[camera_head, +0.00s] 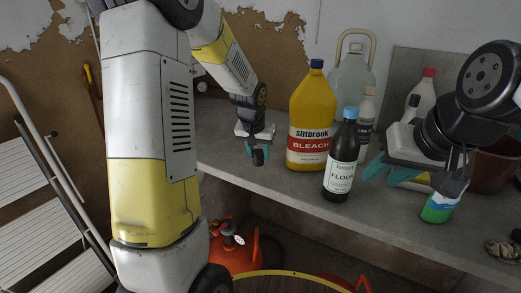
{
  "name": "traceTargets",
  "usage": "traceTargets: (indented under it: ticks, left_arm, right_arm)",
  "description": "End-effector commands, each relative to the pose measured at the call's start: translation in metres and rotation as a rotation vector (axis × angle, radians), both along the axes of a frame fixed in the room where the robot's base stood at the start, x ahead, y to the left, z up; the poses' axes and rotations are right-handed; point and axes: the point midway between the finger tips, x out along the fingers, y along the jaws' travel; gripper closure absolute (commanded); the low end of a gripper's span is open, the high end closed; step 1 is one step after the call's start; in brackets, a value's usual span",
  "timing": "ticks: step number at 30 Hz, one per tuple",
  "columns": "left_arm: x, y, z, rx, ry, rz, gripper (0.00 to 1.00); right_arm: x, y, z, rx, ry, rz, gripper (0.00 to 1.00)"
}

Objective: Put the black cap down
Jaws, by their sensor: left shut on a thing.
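The black cap (259,158) is small and dark. It sits between the teal fingertips of my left gripper (257,147), which is shut on it. The gripper points down and holds the cap over the front part of the grey shelf (229,158), left of the yellow bleach bottle. I cannot tell how high above the shelf the cap is. My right gripper (412,175) is at the right, its teal fingers spread apart with nothing seen between them. It is in front of the things at the back right.
The yellow bleach bottle (309,115) and the dark floor-cleaner bottle (342,162) with a blue cap stand upright. A clear demijohn (349,77) and white bottles are behind. A green bottle (438,209) is under my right gripper. The shelf's left end looks clear.

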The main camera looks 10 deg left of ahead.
Motion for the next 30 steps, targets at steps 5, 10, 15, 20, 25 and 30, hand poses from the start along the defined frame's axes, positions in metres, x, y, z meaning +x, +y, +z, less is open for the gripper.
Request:
traceTargets:
  ticks: [5,10,15,20,25,30]
  left_arm:
    - [0.039,0.026,-0.005,0.0,0.0,0.004,1.0]
    - [0.06,0.038,-0.007,0.0,0.001,0.001,1.0]
    - [0.064,0.04,-0.013,0.001,0.002,-0.001,1.0]
    - [0.063,0.04,-0.035,0.001,0.005,-0.001,1.0]
    - [0.064,0.04,-0.043,0.0,0.0,0.0,1.0]
    - [0.064,0.04,-0.043,0.0,0.001,0.0,1.0]
  right_arm:
    - [0.0,0.0,0.0,0.0,0.0,0.0,0.64]
    - [0.0,0.0,0.0,0.0,0.0,0.0,0.64]
    - [0.0,0.0,0.0,0.0,0.0,0.0,0.64]
    - [0.0,0.0,0.0,0.0,0.0,0.0,0.64]
    - [0.0,0.0,0.0,0.0,0.0,0.0,0.64]
    - [0.0,0.0,0.0,0.0,0.0,0.0,0.64]
